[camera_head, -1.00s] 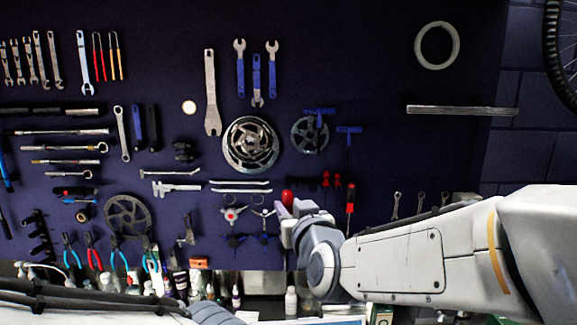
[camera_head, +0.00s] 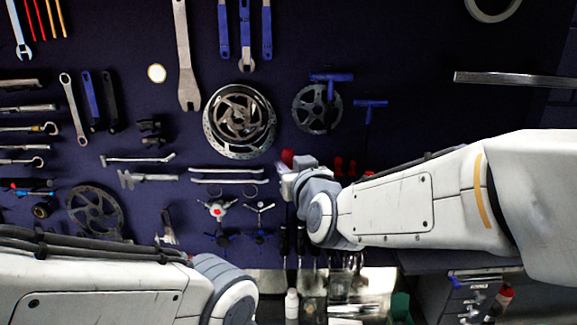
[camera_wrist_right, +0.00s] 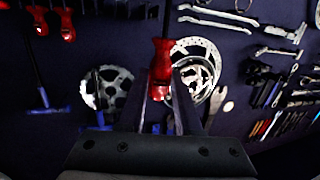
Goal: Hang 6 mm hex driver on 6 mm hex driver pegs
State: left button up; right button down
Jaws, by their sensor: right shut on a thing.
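My right gripper (camera_head: 290,177) is shut on a red-handled driver (camera_head: 287,158) in front of the dark tool board. In the right wrist view the driver's red handle (camera_wrist_right: 161,62) stands between the fingers, its dark shaft running to the top edge. Other red-handled drivers (camera_head: 340,165) hang just right of my gripper, partly hidden by my right arm; they also show at upper left in the wrist view (camera_wrist_right: 67,24). I cannot make out the 6 mm pegs or size markings.
The tool board (camera_head: 420,40) carries a large disc rotor (camera_head: 240,118), a chainring (camera_head: 317,108), blue T-handles (camera_head: 370,103) and silver levers (camera_head: 228,175) close to my right gripper. A white bottle (camera_head: 292,303) and other items stand on the bench below.

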jog(key=shift+w+f, duration=0.2)
jog(key=shift+w, duration=1.35)
jog(key=shift+w+f+b, duration=0.25)
jog(key=shift+w+b, duration=0.05)
jog(key=shift+w, duration=0.65)
jog(key=shift+w+f+b, duration=0.2)
jog(key=shift+w+b, duration=0.05)
jog(key=shift+w, duration=0.75)
jog(key=shift+w+f+b, duration=0.25)
jog(key=shift+w+b, duration=0.05)
jog(key=shift+w, duration=0.65)
jog(key=c, duration=0.5)
grip_release()
